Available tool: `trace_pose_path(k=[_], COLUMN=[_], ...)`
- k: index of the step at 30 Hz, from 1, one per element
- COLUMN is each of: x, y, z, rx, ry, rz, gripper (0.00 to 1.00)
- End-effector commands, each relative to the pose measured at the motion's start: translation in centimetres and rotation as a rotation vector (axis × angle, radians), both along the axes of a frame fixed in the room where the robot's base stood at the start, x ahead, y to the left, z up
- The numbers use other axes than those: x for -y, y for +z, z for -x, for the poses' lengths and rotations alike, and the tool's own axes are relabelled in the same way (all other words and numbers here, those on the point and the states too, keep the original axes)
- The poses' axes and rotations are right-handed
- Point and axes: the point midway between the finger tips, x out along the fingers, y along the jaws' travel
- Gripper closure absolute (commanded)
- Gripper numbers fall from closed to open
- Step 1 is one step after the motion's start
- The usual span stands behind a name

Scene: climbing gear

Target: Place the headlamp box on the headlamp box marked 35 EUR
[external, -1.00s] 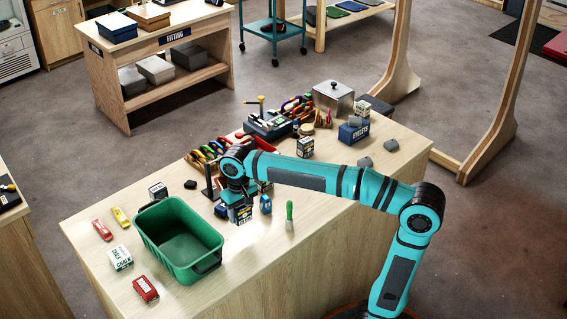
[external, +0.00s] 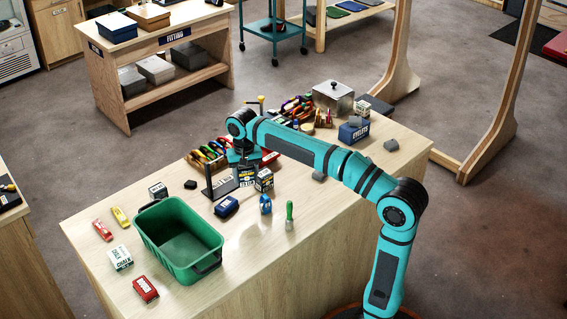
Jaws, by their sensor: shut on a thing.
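My gripper (external: 243,161) is at the middle of the workbench, pointing down and shut on a small dark headlamp box (external: 246,175) with a white and yellow label. Beside it on the right, very close, stands a similar white, dark and yellow box (external: 264,181) on the bench; I cannot tell whether they touch. Price marks are too small to read, so I cannot tell which box is marked 35 EUR.
A dark upright stand (external: 210,182) is just left of my gripper. The green bin (external: 150,235) fills the left. Racks of colourful tools (external: 206,153) are behind.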

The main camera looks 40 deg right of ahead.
Motion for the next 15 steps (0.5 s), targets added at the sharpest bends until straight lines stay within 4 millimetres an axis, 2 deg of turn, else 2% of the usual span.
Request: trace_pose_path(k=[1,6,15], x=[1.4,5.9,14.6], y=[0.3,1.1,2.4], z=[-1.0,-3.5,-6.9], rx=[0.001,0.001,0.002], ry=[-0.046,-0.194,-0.456], rz=[0.0,0.0,0.0], gripper=[0.73,0.73,0.73])
